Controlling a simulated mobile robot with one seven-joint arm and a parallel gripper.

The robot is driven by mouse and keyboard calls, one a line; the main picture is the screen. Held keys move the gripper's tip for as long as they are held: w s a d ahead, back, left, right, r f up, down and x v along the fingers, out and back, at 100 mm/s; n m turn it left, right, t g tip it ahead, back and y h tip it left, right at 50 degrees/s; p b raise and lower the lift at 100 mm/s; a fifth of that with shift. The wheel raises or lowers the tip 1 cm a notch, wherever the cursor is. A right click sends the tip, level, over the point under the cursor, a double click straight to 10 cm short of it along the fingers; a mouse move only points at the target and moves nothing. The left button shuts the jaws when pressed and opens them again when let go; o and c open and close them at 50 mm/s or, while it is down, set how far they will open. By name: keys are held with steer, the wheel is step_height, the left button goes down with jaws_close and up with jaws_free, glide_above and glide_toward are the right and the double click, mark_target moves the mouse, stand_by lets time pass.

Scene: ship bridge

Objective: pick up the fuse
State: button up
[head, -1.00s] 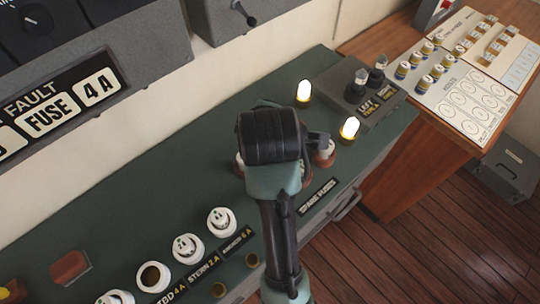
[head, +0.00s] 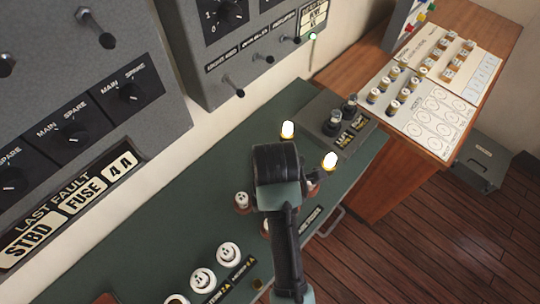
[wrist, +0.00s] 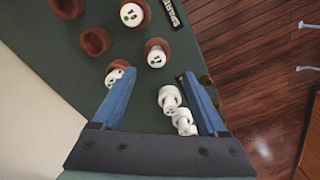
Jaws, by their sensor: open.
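In the wrist view my gripper (wrist: 158,74) is open, its two blue fingers pointing over the green bench. Two white fuses lie close together between the fingers, one (wrist: 170,98) farther out and one (wrist: 183,120) nearer the palm; neither is gripped. A white fuse (wrist: 157,53) in a brown socket is just beyond the fingertips. Another white fuse (wrist: 132,14) is in a socket farther up, and one (wrist: 116,73) is beside the left fingertip, partly hidden. In the head view my arm hides the gripper; a white fuse (head: 241,199) shows left of it.
A grey panel (head: 75,215) on the wall reads LAST FAULT, STBD, FUSE 4 A. Two lit lamps (head: 288,130) and a grey box (head: 335,125) stand behind my arm. Empty brown sockets (wrist: 95,41) show in the wrist view. A wooden desk (head: 385,185) is at right.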

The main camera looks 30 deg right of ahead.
step_height(320, 180, down, 3)
steer(key=shift+r+b, duration=0.15)
steer(key=shift+b, duration=0.25)
steer(key=shift+f+p, duration=0.25)
steer(key=shift+p, duration=0.25)
steer(key=shift+w+a+f+p, duration=0.15)
steer(key=shift+f+p, duration=0.25)
steer(key=shift+f, duration=1.25)
steer(key=shift+w+f+p, duration=0.15)
steer(key=shift+f+p, duration=0.25)
steer(key=shift+f, duration=1.2)
jaws_close()
